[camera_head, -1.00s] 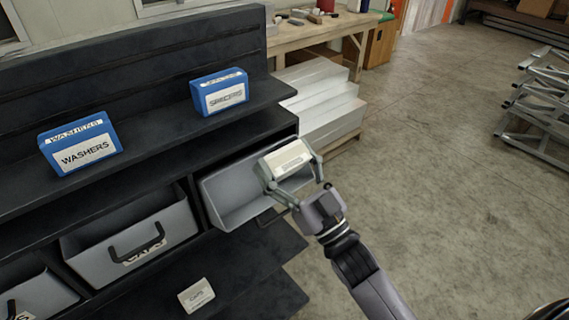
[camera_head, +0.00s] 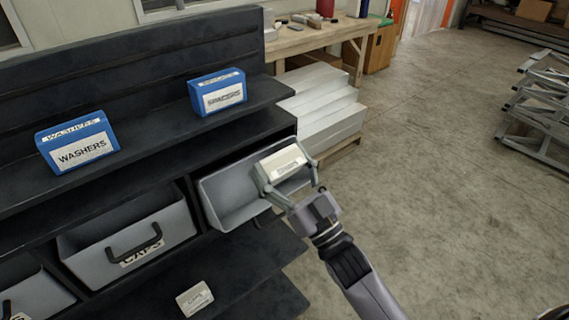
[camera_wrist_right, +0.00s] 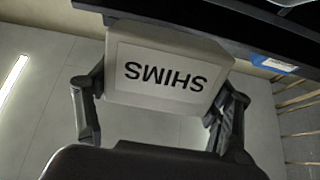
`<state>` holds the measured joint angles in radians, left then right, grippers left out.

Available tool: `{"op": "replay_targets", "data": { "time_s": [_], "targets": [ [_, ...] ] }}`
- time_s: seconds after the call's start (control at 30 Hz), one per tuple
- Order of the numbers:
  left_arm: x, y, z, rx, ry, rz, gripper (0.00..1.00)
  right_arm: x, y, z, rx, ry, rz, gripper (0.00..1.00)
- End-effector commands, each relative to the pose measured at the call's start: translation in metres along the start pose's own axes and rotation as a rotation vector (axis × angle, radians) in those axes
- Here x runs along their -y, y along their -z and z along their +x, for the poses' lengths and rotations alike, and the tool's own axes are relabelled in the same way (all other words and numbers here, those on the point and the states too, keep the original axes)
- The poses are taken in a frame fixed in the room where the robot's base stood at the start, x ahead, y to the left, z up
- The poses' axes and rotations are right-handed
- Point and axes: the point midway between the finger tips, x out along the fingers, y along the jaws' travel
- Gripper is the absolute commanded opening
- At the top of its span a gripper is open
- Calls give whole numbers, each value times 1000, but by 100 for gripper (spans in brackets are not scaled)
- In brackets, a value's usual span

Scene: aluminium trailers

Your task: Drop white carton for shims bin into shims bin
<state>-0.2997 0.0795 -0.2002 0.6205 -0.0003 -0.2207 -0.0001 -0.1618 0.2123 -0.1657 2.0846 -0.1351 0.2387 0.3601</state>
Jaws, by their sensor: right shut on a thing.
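My right gripper (camera_head: 291,178) is shut on a white carton (camera_head: 284,163) and holds it over the open grey bin (camera_head: 226,196) at the right end of the shelf row. In the right wrist view, the carton (camera_wrist_right: 166,72) reads SHIMS upside down and sits between the two fingers (camera_wrist_right: 160,112). The bin's front label is hidden from this angle, so I cannot read it. The carton is above the bin's front part and appears clear of its walls. My left gripper is not in view.
Blue WASHERS (camera_head: 77,144) and SPACERS (camera_head: 218,94) boxes stand on the upper shelf. A grey CAPS bin (camera_head: 95,247) is left of the open bin. A small white carton (camera_head: 195,298) lies on the lower shelf. Open floor (camera_head: 440,200) is at right.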

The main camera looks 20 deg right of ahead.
Motion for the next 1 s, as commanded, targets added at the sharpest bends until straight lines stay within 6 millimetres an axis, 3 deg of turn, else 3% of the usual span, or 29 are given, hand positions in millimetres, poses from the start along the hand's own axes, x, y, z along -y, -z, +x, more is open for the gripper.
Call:
{"op": "replay_targets", "data": {
  "time_s": [1.0],
  "targets": [
    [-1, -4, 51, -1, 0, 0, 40, 0, -73, -1, -2, 0, 1, 44]
  ]
}}
